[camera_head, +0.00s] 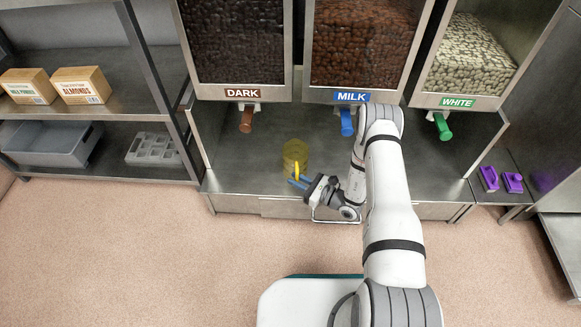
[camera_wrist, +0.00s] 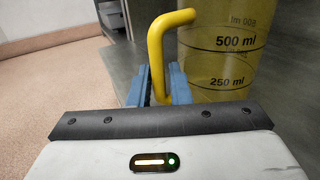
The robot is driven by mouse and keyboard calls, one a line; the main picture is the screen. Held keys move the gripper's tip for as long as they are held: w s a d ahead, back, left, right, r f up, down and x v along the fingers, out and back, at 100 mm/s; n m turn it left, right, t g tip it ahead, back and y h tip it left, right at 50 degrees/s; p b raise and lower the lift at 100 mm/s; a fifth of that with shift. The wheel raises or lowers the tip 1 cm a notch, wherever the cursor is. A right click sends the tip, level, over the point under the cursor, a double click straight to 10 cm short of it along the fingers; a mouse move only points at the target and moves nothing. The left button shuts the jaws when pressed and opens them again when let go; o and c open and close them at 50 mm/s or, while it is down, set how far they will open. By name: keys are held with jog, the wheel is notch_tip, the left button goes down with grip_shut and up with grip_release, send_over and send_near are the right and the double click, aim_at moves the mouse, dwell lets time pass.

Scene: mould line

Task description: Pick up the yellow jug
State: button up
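The yellow jug (camera_head: 295,155) is a see-through measuring jug standing on the steel counter below and to the right of the DARK dispenser. In the wrist view its body (camera_wrist: 222,60) shows 500 ml and 250 ml marks, and its solid yellow handle (camera_wrist: 156,45) points toward my gripper. My gripper (camera_head: 297,181) is at the jug's near side. In the wrist view its blue fingers (camera_wrist: 160,86) stand on either side of the lower handle. A gap seems to show between the fingers and the handle, but whether they touch it is hard to see.
Dispensers DARK (camera_head: 242,93), MILK (camera_head: 350,97) and WHITE (camera_head: 457,102) hang above the counter (camera_head: 240,180), with spouts over it. Purple items (camera_head: 489,178) lie at the right. A shelf at the left holds boxes (camera_head: 80,86) and a grey bin (camera_head: 52,143).

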jog(key=shift+c, duration=0.4)
grip_shut()
jog(key=shift+r, duration=0.1)
